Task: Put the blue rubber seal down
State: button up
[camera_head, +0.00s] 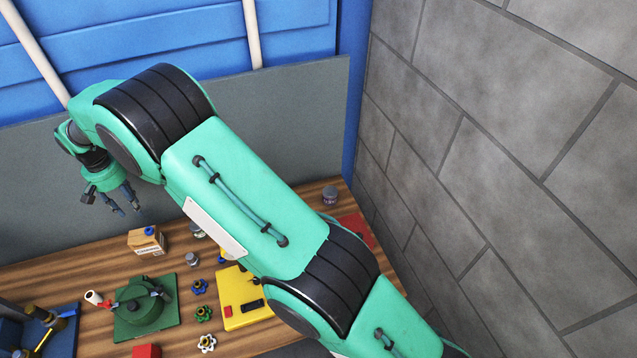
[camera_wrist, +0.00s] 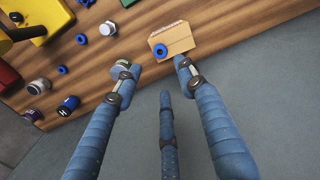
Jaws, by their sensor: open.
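A small blue ring, which looks like the blue rubber seal (camera_wrist: 160,50), lies on the cardboard box (camera_wrist: 178,40) in the wrist view. In the head view the seal shows as a small blue shape (camera_head: 150,230) on top of the box (camera_head: 147,246), on the wooden bench. My gripper (camera_head: 112,203) is above and to the left of the box in the head view, fingers pointing down. In the wrist view my gripper (camera_wrist: 155,76) has its fingers spread, with nothing between them. The seal is apart from the fingers.
A jar (camera_wrist: 121,66) stands by the left fingertip in the wrist view. The bench (camera_head: 60,272) also holds a green plate with a round fixture (camera_head: 142,305), a yellow case (camera_head: 245,312) and several small handwheels (camera_head: 200,287). A grey panel (camera_head: 290,120) rises behind.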

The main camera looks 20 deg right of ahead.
jog(key=s+d+r+t, duration=0.1)
jog(key=d+r, duration=1.6)
jog(key=r, duration=0.1)
jog(key=s+d+r+m+t+y, duration=0.1)
jog(key=s+d+r, duration=0.3)
jog(key=d+r, duration=0.3)
jog(key=s+d+r, duration=0.4)
jog(key=d, duration=0.4)
jog(key=s+d+r+m+t, duration=0.1)
jog(key=s+d+r, duration=0.2)
jog(key=s+d, duration=0.4)
jog(key=s+d+r+t, duration=0.1)
jog(key=s+d+r, duration=0.1)
jog(key=s+d, duration=0.55)
jog(key=s+d+f, duration=0.1)
jog(key=s+d, duration=0.1)
jog(key=s, duration=0.4)
jog(key=s+d+f+t, duration=0.1)
jog(key=s+d, duration=0.2)
jog(key=s, duration=0.2)
jog(key=s+d+f+m+h, duration=0.1)
jog(key=s+d, duration=0.2)
jog(key=s, duration=0.3)
jog(key=shift+s+d+f+t, duration=0.25)
jog(key=shift+s+f+t, duration=0.05)
jog(key=shift+s, duration=0.05)
jog(key=shift+f, duration=0.15)
